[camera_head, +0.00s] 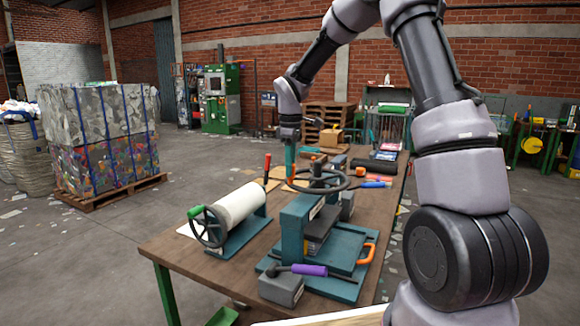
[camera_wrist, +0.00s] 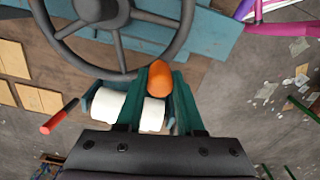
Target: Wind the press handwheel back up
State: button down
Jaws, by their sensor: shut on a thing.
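The press (camera_head: 297,225) is a teal frame on a teal base plate on the workbench. Its dark spoked handwheel (camera_head: 345,186) lies flat on top, and it fills the upper left of the wrist view (camera_wrist: 183,38). An orange knob (camera_wrist: 160,76) stands at the wheel's rim. My gripper (camera_head: 290,172) reaches down at the wheel's left side. In the wrist view its two teal fingers (camera_wrist: 164,80) are shut on the orange knob. The fingers partly hide the knob. Grey blocks (camera_head: 318,243) sit under the press head.
A white roll (camera_head: 240,206) with a green-knobbed crank wheel (camera_head: 208,227) stands left of the press. A purple-handled tool (camera_head: 310,270) and a grey block (camera_head: 281,289) lie in front. Tools and boxes crowd the bench behind.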

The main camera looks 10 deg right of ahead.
jog(key=shift+s+f, duration=0.1)
jog(key=c, duration=0.5)
grip_release()
notch_tip(320, 180, up, 11)
jog(key=shift+f, duration=0.2)
jog(key=shift+r, duration=0.15)
